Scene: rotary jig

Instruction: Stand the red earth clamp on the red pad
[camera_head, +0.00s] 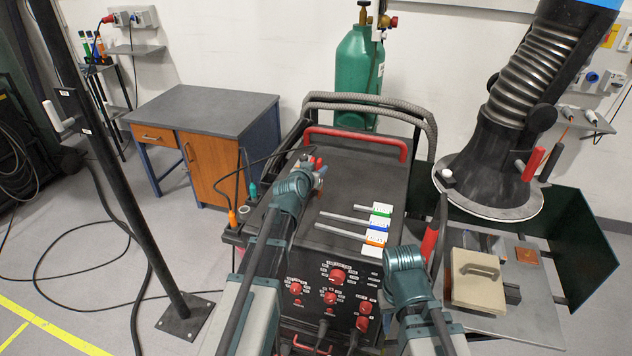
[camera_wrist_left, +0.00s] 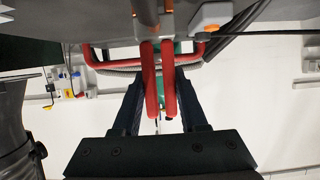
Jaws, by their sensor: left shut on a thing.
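The red earth clamp (camera_head: 318,164) is over the dark top of the welding machine, toward its back left. In the left wrist view its two red handles (camera_wrist_left: 151,80) lie side by side between the dark fingers of my left gripper (camera_wrist_left: 160,112). My left gripper (camera_head: 308,176) is shut on these handles. The clamp's metal end points away from the gripper. I cannot make out a red pad with certainty. My right gripper (camera_head: 422,250) is at the machine's right side, by a red-handled tool (camera_head: 430,240); its fingers are not clear, and I cannot tell whether it holds it.
Several labelled rods (camera_head: 365,228) lie on the machine's top (camera_head: 350,180), which has a red rail (camera_head: 357,137) behind. A dark cable runs left from the clamp. A beige block (camera_head: 479,280) and a copper-coloured square (camera_head: 527,256) are on the right bench, below an extraction hood (camera_head: 490,180).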

